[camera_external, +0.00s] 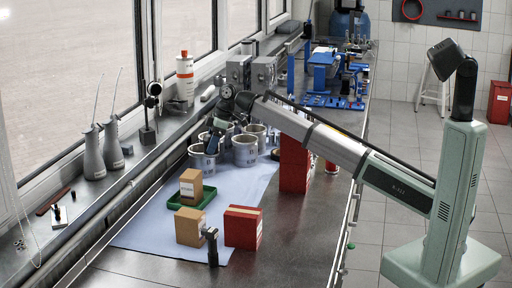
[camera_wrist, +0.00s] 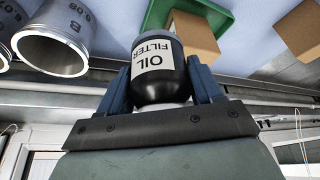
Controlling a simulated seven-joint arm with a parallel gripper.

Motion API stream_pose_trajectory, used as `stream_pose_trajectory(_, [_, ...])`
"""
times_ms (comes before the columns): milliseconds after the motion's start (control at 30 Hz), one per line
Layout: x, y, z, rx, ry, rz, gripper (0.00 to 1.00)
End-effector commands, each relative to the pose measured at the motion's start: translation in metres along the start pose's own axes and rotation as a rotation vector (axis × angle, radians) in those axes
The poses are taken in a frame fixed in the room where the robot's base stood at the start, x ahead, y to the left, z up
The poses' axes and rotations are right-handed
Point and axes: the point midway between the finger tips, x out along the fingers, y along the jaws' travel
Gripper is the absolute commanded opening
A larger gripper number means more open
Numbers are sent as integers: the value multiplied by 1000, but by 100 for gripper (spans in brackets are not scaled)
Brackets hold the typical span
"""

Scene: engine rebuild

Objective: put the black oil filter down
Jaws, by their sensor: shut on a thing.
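The black oil filter (camera_wrist: 160,62), with a white "OIL FILTER" label, is between the two blue fingers of my gripper (camera_wrist: 160,82) in the wrist view. My gripper is shut on it. In the external view my gripper (camera_external: 213,139) is above the grey metal cylinders on the blue-grey mat (camera_external: 232,187). The filter is hard to make out there against the dark fingers.
Several grey cylinders (camera_external: 245,151) stand close by. A green tray (camera_external: 192,203) holds a cardboard box (camera_external: 191,187). Another cardboard box (camera_external: 189,228), a red box (camera_external: 243,228) and a tall red box (camera_external: 294,165) stand on the bench. The mat right of the tray is clear.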

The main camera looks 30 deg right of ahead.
Motion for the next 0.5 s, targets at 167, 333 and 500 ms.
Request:
stream_pose_trajectory(167, [24, -51, -62, -113, 0, -46, 25])
stream_pose_trajectory(333, [45, -105, -111, -215, 1, -88, 25])
stream_pose_trajectory(500, [64, -162, -156, -314, 2, -129, 25])
